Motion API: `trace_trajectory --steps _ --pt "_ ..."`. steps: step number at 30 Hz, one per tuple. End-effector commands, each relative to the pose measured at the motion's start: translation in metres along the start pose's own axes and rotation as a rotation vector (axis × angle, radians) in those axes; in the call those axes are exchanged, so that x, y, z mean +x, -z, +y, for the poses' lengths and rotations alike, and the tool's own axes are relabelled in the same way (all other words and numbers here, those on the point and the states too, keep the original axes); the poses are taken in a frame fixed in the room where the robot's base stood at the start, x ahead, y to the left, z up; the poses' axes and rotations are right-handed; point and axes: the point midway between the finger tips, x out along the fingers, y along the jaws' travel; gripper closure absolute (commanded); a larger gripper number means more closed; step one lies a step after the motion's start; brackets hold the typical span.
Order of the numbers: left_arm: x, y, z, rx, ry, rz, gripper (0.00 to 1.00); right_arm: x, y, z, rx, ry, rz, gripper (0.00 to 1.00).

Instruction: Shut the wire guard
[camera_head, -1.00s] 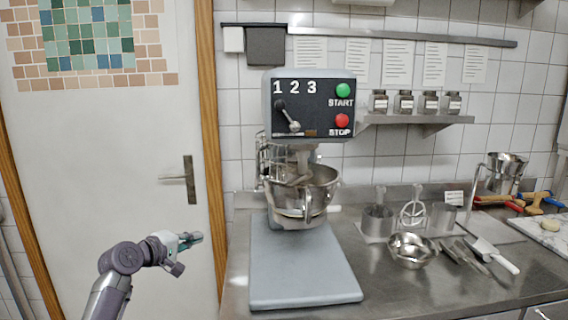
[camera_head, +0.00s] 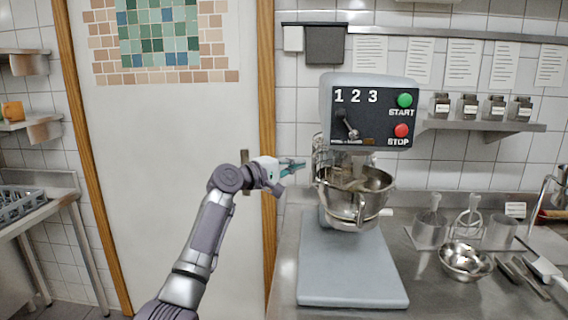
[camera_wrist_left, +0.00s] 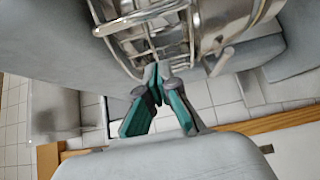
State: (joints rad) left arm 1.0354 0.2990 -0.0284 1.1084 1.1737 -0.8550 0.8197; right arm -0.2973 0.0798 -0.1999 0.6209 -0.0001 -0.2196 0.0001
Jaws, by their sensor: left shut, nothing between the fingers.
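The stand mixer (camera_head: 368,112) stands on the steel counter with its metal bowl (camera_head: 372,205) under the head. Its wire guard (camera_head: 320,152) is bunched at the left side of the bowl, and the bowl's front rim is uncovered. My left gripper (camera_head: 303,165) is shut and empty, just left of the guard. In the left wrist view, the guard's bars (camera_wrist_left: 140,18) are close beyond the shut fingertips (camera_wrist_left: 156,70); whether they touch is unclear. My right gripper is out of view.
A steel bowl (camera_head: 466,262), whisk (camera_head: 468,215) and utensils lie on the counter to the right. A white door (camera_head: 150,130) is behind my left arm. A rack (camera_head: 20,203) stands at far left. The mixer's base plate (camera_head: 350,270) is clear.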

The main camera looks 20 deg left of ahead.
Motion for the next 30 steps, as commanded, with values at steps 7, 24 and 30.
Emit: trace_trajectory --steps 7,24,30 --pt "0.002 -0.018 0.001 0.003 0.002 -0.001 1.0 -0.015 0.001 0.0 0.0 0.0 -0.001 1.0" --pt "-0.005 -0.038 -0.001 0.001 0.002 0.0 1.0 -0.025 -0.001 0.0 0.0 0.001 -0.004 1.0" --pt "-0.003 -0.041 0.0 0.0 0.001 0.0 1.0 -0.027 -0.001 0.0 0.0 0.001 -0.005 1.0"
